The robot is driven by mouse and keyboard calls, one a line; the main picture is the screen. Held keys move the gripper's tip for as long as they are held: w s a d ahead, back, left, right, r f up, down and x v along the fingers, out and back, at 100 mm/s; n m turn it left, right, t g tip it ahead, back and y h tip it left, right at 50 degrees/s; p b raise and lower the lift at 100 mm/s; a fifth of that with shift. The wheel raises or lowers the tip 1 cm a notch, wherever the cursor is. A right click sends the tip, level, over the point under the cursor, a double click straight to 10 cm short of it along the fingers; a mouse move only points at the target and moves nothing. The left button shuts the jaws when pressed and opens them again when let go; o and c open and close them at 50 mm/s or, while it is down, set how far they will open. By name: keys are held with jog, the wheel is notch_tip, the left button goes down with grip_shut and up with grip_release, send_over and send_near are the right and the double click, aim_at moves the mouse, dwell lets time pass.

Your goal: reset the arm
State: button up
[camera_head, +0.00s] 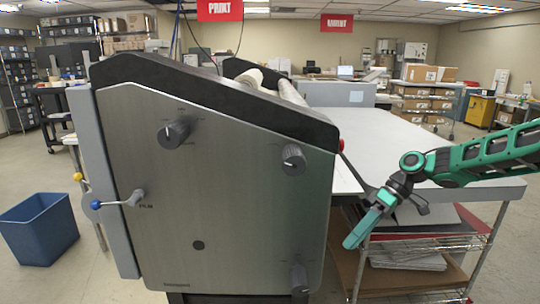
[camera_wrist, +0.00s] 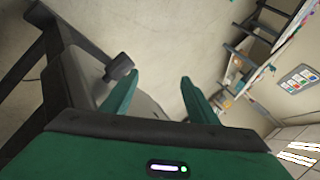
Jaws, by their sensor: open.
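My gripper (camera_head: 366,220) is green and hangs at the end of my bent green and black arm, on the right of the head view. It points down and left, in front of the white table's near edge and to the right of the laminator (camera_head: 230,200). In the wrist view its two green fingers (camera_wrist: 158,88) stand apart with nothing between them. The laminator is a large grey machine with a black top edge. Its side panel carries black knobs (camera_head: 174,132) and a crank with a blue ball (camera_head: 96,204).
The white table (camera_head: 400,140) has a bare top and a wire shelf (camera_head: 410,280) with stacked sheets below. A blue bin (camera_head: 40,228) stands on the floor at the left. Boxes on a cart (camera_head: 425,95) and shelving (camera_head: 15,75) stand farther back. Floor between them is open.

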jog(key=s+d+r+m+t+h, duration=0.1)
jog(key=s+d+m, duration=0.4)
jog(key=s, duration=0.5)
jog(key=s+d+r+m+t+h, duration=0.1)
jog(key=s+d+m+h, duration=0.3)
jog(key=s, duration=0.6)
jog(key=s+d+r+m+t+h, duration=0.1)
jog(key=s+d+m+h, duration=0.2)
jog(key=s+d+m, duration=0.4)
jog(key=s+d, duration=0.1)
jog(key=s, duration=0.3)
jog(key=shift+d+r, duration=0.15)
jog(key=shift+d, duration=0.2)
